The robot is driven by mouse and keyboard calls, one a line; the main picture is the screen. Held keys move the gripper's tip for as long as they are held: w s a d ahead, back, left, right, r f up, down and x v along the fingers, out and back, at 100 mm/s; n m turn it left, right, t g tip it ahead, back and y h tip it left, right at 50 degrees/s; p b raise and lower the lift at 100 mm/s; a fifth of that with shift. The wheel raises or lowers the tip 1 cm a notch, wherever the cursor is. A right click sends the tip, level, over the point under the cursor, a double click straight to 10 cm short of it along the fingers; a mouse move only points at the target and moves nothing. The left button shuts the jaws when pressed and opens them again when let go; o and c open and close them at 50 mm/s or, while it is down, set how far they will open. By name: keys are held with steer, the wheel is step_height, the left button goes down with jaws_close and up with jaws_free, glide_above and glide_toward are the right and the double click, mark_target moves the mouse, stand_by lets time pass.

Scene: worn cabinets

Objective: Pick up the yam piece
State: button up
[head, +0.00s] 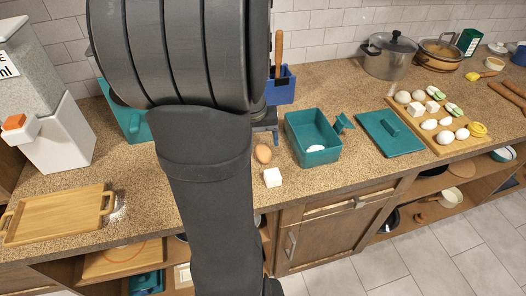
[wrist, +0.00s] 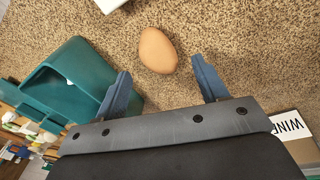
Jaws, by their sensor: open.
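A white cube (head: 272,177), which looks like a yam piece, lies on the counter near its front edge. A white corner of what seems to be the same cube (wrist: 112,4) shows at the top edge of the wrist view. More white cubes (head: 416,109) sit among eggs on the wooden board at the right. My gripper (wrist: 163,88) is open and empty, its two blue-grey fingers apart. A brown egg (wrist: 158,51) lies just beyond the fingertips, between their lines; the head view shows it too (head: 263,154). My arm hides most of the gripper in the head view.
A teal open box (head: 313,148) with something white inside stands right of the egg, its lid (head: 390,131) farther right. A blue holder (head: 281,88) stands behind. A pot (head: 389,57) is at the back. An empty wooden tray (head: 58,215) lies at left.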

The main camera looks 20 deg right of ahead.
steer(key=shift+s+d+f, duration=0.1)
steer(key=shift+d+f, duration=0.1)
steer(key=shift+f, duration=0.8)
steer(key=shift+s+d+f, duration=0.1)
steer(key=shift+d+f, duration=0.05)
steer(key=shift+f, duration=0.8)
steer(key=c, duration=1.1)
steer(key=shift+w+r, duration=0.1)
